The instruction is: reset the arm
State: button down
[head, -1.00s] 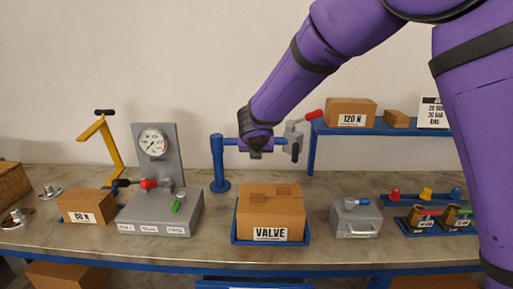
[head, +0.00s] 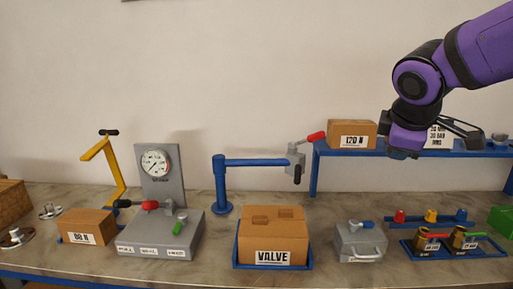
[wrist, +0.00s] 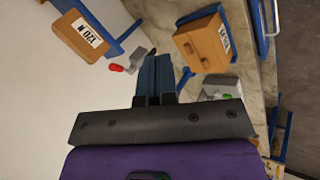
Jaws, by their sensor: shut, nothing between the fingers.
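My purple arm reaches in from the upper right in the head view. My gripper (head: 462,132) is raised in front of the blue shelf at the right, above the bench and apart from everything on it. In the wrist view my gripper (wrist: 155,75) shows its blue fingers together and empty. Beyond them are the grey tool with the red handle (wrist: 125,67) and the VALVE box (wrist: 203,42), both apart from the fingers.
The blue shelf (head: 345,153) carries the 120 N box (head: 351,134). On the bench stand the gauge stand (head: 160,225), the blue post (head: 220,185), the VALVE box (head: 271,235), a grey case (head: 360,241) and a blue rack (head: 455,247). The wall area at left is free.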

jog(key=s+d+m+y, duration=0.1)
jog(key=s+m, duration=0.5)
jog(key=s, duration=0.3)
jog(key=s+d+f+m+g+y, duration=0.1)
jog(key=s+m, duration=0.5)
jog(key=s, duration=0.2)
jog(key=shift+s+d+f, duration=0.3)
jog(key=shift+s, duration=0.1)
